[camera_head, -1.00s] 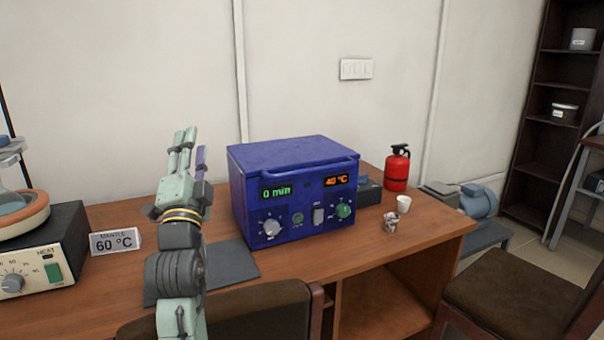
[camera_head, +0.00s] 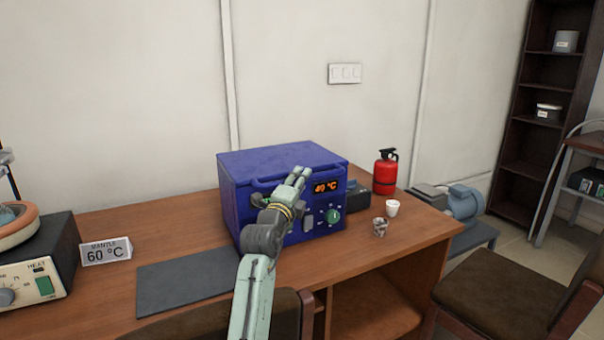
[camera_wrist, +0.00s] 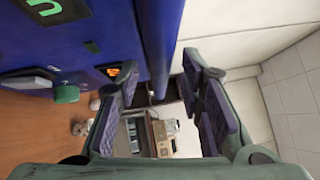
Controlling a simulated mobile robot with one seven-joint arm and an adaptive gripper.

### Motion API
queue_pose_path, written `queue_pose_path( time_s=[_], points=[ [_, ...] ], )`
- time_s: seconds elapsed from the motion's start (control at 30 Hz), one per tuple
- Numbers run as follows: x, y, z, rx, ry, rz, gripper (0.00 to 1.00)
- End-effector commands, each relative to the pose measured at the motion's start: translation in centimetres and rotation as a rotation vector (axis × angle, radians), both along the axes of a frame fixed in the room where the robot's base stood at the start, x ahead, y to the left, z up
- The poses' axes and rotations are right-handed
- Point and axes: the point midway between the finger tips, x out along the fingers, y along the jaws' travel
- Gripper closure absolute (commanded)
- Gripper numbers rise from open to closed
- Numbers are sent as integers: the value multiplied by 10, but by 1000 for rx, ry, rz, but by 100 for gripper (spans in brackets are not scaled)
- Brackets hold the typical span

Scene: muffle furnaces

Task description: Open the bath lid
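The bath is a blue box (camera_head: 240,205) with dials and an orange display on its front, standing on the wooden desk. Its blue lid (camera_head: 275,157) looks shut, with a bar-like handle (camera_head: 335,167) along the front top edge. My gripper (camera_head: 298,176) is in front of the bath's upper front, close to the handle, and hides part of the front panel. In the wrist view, my gripper's fingers (camera_wrist: 160,76) are apart. The blue handle (camera_wrist: 157,45) runs down toward the gap between them; I cannot tell whether they touch it.
A red extinguisher (camera_head: 386,172), a white cup (camera_head: 392,208) and a small crumpled-looking item (camera_head: 380,227) are right of the bath. A chair (camera_head: 225,325) is at the desk's front.

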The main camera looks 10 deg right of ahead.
Motion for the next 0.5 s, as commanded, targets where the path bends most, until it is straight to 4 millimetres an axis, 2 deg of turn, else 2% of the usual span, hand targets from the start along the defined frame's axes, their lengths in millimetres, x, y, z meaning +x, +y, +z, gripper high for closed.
queue_pose_path(
  time_s=[0.2,0.5],
  points=[
    [16,-7,3,0,0,1,65],
    [17,-8,2,-1,-1,1,67]
  ],
)
